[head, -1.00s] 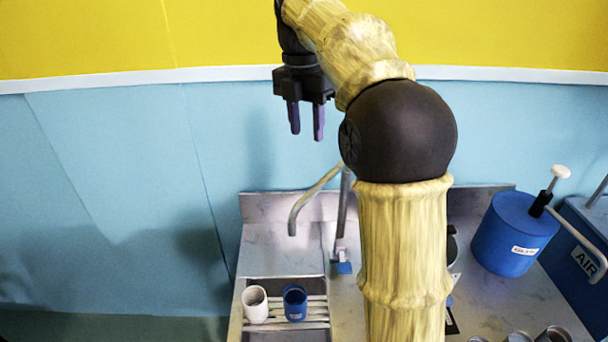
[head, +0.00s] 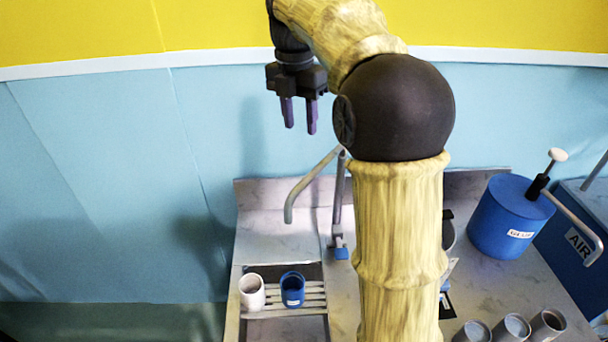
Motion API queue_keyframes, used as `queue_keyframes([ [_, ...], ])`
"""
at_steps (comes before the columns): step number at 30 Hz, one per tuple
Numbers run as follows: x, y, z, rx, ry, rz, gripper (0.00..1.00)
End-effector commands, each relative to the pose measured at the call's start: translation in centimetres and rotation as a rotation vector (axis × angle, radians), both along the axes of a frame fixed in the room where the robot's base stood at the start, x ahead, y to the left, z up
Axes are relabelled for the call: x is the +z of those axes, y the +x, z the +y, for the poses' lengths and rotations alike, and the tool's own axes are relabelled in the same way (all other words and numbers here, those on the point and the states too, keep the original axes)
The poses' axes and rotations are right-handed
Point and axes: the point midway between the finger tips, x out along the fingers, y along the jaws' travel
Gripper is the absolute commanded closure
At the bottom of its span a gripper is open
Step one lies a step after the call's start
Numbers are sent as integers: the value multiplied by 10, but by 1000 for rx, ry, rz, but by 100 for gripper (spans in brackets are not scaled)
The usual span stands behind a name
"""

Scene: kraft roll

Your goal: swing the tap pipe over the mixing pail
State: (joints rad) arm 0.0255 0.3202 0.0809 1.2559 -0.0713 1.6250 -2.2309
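The tap pipe (head: 300,190) is a thin grey bent tube. It reaches left from the top of its upright post (head: 338,205), and its end hangs down over the metal counter behind the slatted basin. A blue cup-like vessel (head: 292,290) stands on the slats; I cannot tell whether it is the mixing pail. My gripper (head: 299,115) is open and empty, fingers pointing down, above the tap pipe in the picture and apart from it. My arm hides the middle of the counter.
A white cup (head: 252,292) stands on the slats (head: 312,301) beside the blue vessel. A blue glue drum (head: 508,220) with a pump and a blue AIR box (head: 575,235) stand at the right. Several grey cups (head: 512,327) stand at the front right.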

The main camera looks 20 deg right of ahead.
Motion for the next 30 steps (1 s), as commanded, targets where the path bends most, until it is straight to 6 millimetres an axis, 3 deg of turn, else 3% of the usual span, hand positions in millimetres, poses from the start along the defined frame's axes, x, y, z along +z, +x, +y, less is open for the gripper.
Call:
queue_keyframes([
  [21,-114,-8,-5,1,0,4,60],
  [30,-141,-9,-6,2,1,1,60],
])
